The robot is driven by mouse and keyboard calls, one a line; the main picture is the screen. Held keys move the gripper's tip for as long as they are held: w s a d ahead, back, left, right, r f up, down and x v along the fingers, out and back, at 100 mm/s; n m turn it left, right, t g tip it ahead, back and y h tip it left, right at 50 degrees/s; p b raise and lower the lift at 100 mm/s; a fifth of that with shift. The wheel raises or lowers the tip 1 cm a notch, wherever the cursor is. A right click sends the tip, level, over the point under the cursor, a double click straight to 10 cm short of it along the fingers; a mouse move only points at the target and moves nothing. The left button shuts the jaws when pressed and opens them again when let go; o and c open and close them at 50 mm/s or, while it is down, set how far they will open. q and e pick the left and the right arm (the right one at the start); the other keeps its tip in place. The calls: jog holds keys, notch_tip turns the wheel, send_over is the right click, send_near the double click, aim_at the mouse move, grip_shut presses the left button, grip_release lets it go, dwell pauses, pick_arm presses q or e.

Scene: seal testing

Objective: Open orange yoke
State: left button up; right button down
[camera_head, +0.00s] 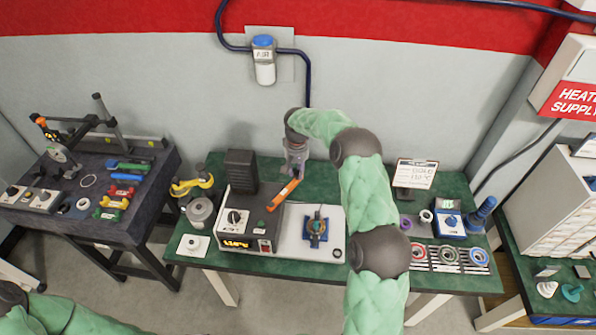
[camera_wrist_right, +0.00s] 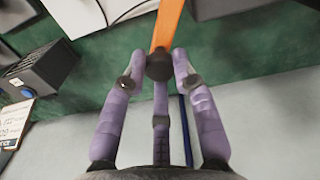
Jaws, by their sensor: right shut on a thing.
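The orange yoke (camera_head: 283,195) is a flat bar slanting up to the right, beside the grey tester with dials (camera_head: 250,217) on the green table. In the right wrist view the yoke (camera_wrist_right: 168,24) ends in a dark round knob (camera_wrist_right: 159,66). My right gripper (camera_head: 295,172) is at the yoke's upper end, and its purple fingers (camera_wrist_right: 159,70) are closed around the knob. My left gripper is out of view; only part of the left arm shows at lower left.
A black box (camera_head: 241,170) stands behind the tester. A yellow-handled tool (camera_head: 192,184) and a grey pot (camera_head: 200,211) are to its left. A sign (camera_head: 415,174), seal rings (camera_head: 448,256) and a blue device (camera_head: 449,222) lie right of my arm.

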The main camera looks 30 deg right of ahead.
jog(key=c, duration=1)
grip_release()
jog(key=shift+r, duration=0.1)
notch_tip(320, 180, up, 12)
jog(key=shift+f, duration=0.1)
